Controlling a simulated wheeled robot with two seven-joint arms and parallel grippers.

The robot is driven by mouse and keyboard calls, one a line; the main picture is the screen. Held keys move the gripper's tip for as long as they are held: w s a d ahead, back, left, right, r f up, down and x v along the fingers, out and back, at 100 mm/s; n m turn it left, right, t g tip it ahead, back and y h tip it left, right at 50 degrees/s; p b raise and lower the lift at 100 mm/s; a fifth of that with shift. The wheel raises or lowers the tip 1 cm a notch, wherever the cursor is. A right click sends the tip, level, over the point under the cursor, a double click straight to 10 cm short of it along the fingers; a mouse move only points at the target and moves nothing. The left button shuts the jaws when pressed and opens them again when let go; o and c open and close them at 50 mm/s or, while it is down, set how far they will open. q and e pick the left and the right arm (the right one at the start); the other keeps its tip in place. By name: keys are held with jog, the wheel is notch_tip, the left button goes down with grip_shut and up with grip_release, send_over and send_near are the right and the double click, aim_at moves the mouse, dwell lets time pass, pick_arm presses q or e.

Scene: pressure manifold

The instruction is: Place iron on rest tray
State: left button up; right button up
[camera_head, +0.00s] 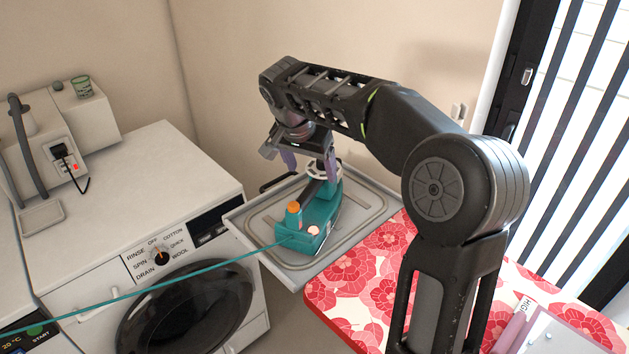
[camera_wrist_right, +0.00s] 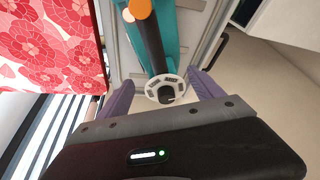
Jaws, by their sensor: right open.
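The teal iron (camera_head: 322,222) stands on the grey rest tray (camera_head: 262,237), with an orange knob, a lit spot on its near end and a teal cord running off to the left. My right gripper (camera_head: 308,165) is open just above the iron's far end. In the right wrist view, its two purple fingers (camera_wrist_right: 162,95) are spread on either side of the iron's dark handle and round white dial (camera_wrist_right: 166,89), with gaps showing. The teal body (camera_wrist_right: 165,25) also shows there. My left gripper is not in view.
The tray adjoins the ironing board with a red floral cover (camera_head: 360,290). A white washing machine (camera_head: 150,190) stands to the left. A wall is behind the tray.

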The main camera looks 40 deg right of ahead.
jog(key=shift+v, duration=1.25)
jog(key=shift+d, duration=0.15)
